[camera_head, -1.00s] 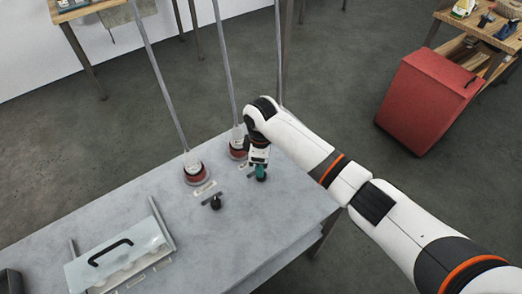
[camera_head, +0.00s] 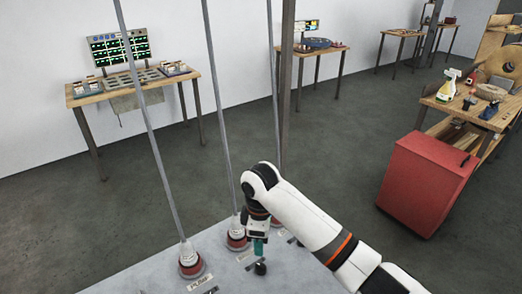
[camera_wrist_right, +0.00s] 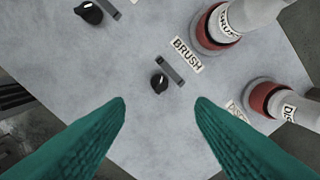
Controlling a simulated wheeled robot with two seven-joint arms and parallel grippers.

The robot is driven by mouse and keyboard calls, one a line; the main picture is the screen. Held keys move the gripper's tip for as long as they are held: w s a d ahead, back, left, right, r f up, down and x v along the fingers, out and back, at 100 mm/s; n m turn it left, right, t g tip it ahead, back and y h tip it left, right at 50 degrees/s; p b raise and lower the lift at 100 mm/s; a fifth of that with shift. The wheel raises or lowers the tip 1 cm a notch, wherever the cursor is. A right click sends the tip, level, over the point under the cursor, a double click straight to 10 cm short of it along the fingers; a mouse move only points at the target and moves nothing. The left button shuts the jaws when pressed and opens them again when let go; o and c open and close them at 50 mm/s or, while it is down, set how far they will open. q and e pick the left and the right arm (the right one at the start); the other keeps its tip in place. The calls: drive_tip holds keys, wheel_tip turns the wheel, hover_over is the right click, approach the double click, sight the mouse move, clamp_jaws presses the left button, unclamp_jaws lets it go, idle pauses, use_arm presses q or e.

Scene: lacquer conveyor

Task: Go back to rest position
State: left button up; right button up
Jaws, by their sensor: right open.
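My right gripper (camera_head: 258,246) is above the grey table (camera_head: 145,278), by its far right corner in the head view. In the right wrist view its two teal fingers (camera_wrist_right: 160,115) are wide apart with nothing between them. A black knob (camera_wrist_right: 159,83) lies beyond the fingertips, beside a white label reading BRUSH (camera_wrist_right: 187,55). My left gripper is not in view.
Red-collared posts (camera_head: 190,262) with tall grey rods stand on the table close to the right gripper. A second black knob (camera_wrist_right: 89,12) shows in the wrist view. A red cabinet (camera_head: 425,185) stands at right. Workbenches line the wall; open floor lies between.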

drive_tip(key=s+f+m+y, duration=0.1)
drive_tip(key=s+f, duration=0.2)
drive_tip(key=s+f+m+y, duration=0.1)
drive_tip(key=s+f, duration=0.2)
drive_tip(key=shift+s, duration=0.4)
drive_tip(key=s+d+f+m, duration=0.1)
drive_tip(key=s+d+m, duration=0.1)
drive_tip(key=s, duration=0.1)
drive_tip(key=s+d+f+m+t+y, duration=0.1)
drive_tip(key=s, duration=0.1)
drive_tip(key=shift+s+f+m, duration=0.25)
drive_tip(key=shift+f+m, duration=0.05)
drive_tip(key=shift+f, duration=0.05)
drive_tip(key=s+d+r+m+t+h, duration=0.1)
drive_tip(key=s+d+m+t+h, duration=0.2)
drive_tip(key=s+d+m, duration=1)
drive_tip(key=s+d+f+n+g, duration=0.1)
drive_tip(key=s+d+f+n, duration=0.1)
drive_tip(key=f, duration=1.1)
drive_tip(key=s+d+f+n+g, duration=0.1)
drive_tip(key=s+d+f+n, duration=0.15)
drive_tip(key=f, duration=1.15)
drive_tip(key=s+d+f+g, duration=0.1)
drive_tip(key=s+d+f, duration=0.2)
drive_tip(key=s+f, duration=1.3)
drive_tip(key=shift+s+b, duration=0.15)
drive_tip(key=shift+b, duration=0.2)
